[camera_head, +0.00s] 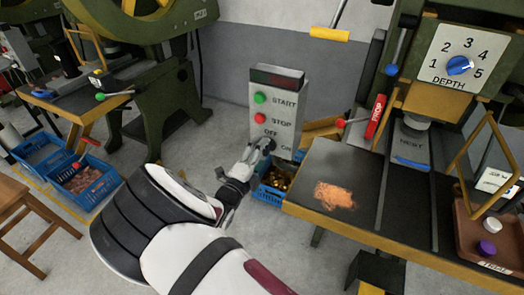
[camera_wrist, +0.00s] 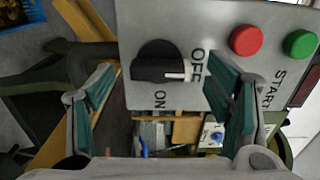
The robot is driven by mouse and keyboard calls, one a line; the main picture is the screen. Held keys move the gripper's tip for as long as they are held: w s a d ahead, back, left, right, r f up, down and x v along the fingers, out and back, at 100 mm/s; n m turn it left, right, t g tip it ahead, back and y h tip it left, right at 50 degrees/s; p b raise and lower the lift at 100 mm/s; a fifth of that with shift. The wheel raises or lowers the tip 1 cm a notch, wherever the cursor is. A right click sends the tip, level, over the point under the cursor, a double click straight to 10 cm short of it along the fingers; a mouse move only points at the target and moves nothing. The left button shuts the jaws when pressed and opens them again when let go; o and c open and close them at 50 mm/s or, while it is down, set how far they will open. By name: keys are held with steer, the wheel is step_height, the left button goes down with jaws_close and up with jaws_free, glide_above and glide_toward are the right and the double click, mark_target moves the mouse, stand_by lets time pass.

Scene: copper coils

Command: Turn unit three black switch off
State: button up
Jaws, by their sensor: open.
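The grey control box (camera_head: 276,112) stands at centre in the head view, with a green START button (camera_head: 260,98), a red STOP button (camera_head: 259,118) and OFF and ON labels below. The black switch (camera_wrist: 158,62) shows in the wrist view, its white mark pointing right toward the OFF label; ON is below it. My gripper (camera_head: 264,149) is at the box's lower front and hides most of the switch in the head view. In the wrist view, my gripper (camera_wrist: 158,82) is open, its fingers on either side of the switch. I cannot tell whether they touch it.
A press table (camera_head: 330,170) with copper scraps (camera_head: 334,196) is close on the right. A blue crate (camera_head: 268,192) sits below the box. Another blue crate (camera_head: 88,184) and a wooden stool (camera_head: 30,222) are at left. Some grey floor is clear between the machines.

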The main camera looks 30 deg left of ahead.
steer(key=s, duration=1)
